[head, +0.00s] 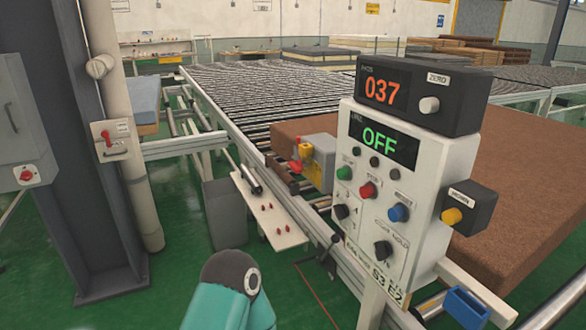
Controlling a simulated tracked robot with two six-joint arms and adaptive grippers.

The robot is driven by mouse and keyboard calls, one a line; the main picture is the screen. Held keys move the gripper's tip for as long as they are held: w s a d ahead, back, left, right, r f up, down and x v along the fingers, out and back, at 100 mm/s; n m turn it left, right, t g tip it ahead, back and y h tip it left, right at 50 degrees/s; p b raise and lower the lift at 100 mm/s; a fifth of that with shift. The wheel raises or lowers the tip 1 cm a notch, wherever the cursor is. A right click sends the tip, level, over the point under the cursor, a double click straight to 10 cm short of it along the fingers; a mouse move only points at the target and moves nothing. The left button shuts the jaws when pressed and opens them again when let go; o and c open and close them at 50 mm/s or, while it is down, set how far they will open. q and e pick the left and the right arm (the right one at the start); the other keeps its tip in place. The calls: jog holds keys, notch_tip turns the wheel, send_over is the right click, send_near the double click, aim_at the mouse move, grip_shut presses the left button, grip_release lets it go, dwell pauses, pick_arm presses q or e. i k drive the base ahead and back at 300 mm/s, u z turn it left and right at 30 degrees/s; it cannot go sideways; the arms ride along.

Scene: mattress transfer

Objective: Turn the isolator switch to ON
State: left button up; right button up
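Two red switch handles show at the left, and I cannot read which one is the isolator. One is a red lever switch on a light grey box (110,140) fixed by the pale upright pipe; its lever looks close to upright, tilted slightly. The control panel (425,194) at the right has a display (384,141) reading OFF in green. Neither gripper is in view; only a teal and dark part of my arm shows at the bottom.
A counter box (425,94) reading 037 tops the panel. A brown mattress slab (520,170) lies behind it. A roller conveyor (270,95) runs back from the middle. A dark steel column (85,190) stands at the left. Green floor between column and grey bin (226,212) is clear.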

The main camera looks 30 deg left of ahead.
aim_at(298, 167)
jog(key=u, duration=0.45)
jog(key=k, duration=1)
jog(key=u, duration=3)
jog(key=i, duration=0.1)
jog(key=z, duration=1.5)
jog(key=i, duration=2.45)
jog(key=z, duration=0.95)
jog(key=i, duration=0.3)
jog(key=z, duration=0.3)
jog(key=k, duration=0.75)
jog(key=z, duration=0.2)
jog(key=i, duration=0.7)
